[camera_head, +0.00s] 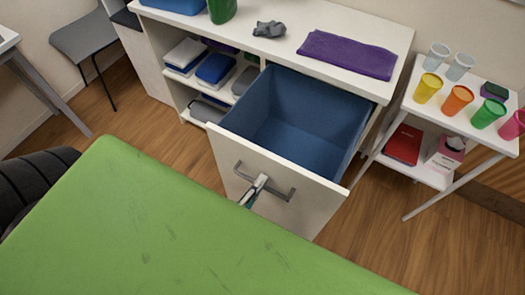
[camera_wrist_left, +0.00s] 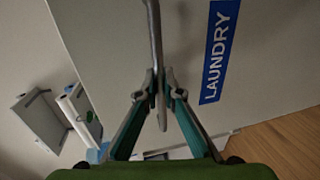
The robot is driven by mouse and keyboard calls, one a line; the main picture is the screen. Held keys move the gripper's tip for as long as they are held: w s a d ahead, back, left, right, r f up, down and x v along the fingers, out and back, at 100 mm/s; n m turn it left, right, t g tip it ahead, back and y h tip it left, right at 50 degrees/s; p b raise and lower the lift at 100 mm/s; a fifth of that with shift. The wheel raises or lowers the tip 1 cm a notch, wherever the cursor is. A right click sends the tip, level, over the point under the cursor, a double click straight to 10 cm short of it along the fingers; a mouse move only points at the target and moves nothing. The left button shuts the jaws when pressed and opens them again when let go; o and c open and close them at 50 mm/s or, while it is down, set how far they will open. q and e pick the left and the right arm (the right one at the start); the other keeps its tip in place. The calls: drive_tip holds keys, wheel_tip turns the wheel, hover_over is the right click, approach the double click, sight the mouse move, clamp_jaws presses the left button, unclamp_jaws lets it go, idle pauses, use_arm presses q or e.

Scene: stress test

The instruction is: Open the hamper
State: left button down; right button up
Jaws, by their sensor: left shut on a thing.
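The hamper is a white-fronted drawer (camera_head: 226,150) with an empty blue inside (camera_head: 300,120). In the head view it stands pulled well out of the white cabinet, its inside open from above. A grey bar handle (camera_head: 287,193) is on its front. My left gripper (camera_head: 260,182) is at the middle of this handle. In the left wrist view the gripper's fingers (camera_wrist_left: 160,88) are closed around the handle bar (camera_wrist_left: 155,35), in front of the panel with a blue LAUNDRY label (camera_wrist_left: 217,50). My right gripper is not in view.
The cabinet top (camera_head: 230,32) bears a purple cloth (camera_head: 347,54) and a small grey figure (camera_head: 268,29). Folded items fill shelves left of the drawer. A white side table (camera_head: 440,112) with several coloured cups stands close on the right. A grey chair (camera_head: 85,37) is at the back left.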

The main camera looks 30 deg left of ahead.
use_arm(q)
drive_tip(key=c, duration=2.2)
unclamp_jaws()
drive_tip(key=v, duration=1.2)
